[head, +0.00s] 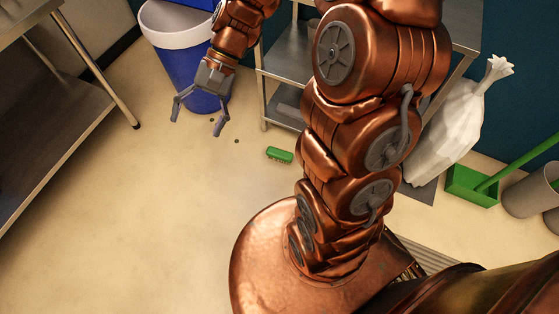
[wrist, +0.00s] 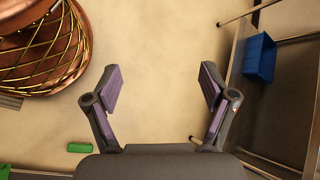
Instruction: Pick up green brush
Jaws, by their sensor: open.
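The green brush (head: 280,155) lies on the floor near the middle of the head view, in front of the metal shelf unit. It also shows at the lower left of the wrist view (wrist: 79,148), beside the base of my left finger and outside the space between the fingers. My gripper (head: 197,128) is open and empty, pointing down, to the left of the brush and apart from it. Its two fingers (wrist: 157,88) are spread wide with only bare floor between them in the wrist view.
A blue bin (head: 183,65) with a white rim stands behind my gripper. Steel tables are at the left (head: 30,110) and back. A white bag (head: 445,130), green dustpan (head: 470,186) and grey bin (head: 530,195) are at right. A blue box (wrist: 261,58) shows in the wrist view. The left-centre floor is clear.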

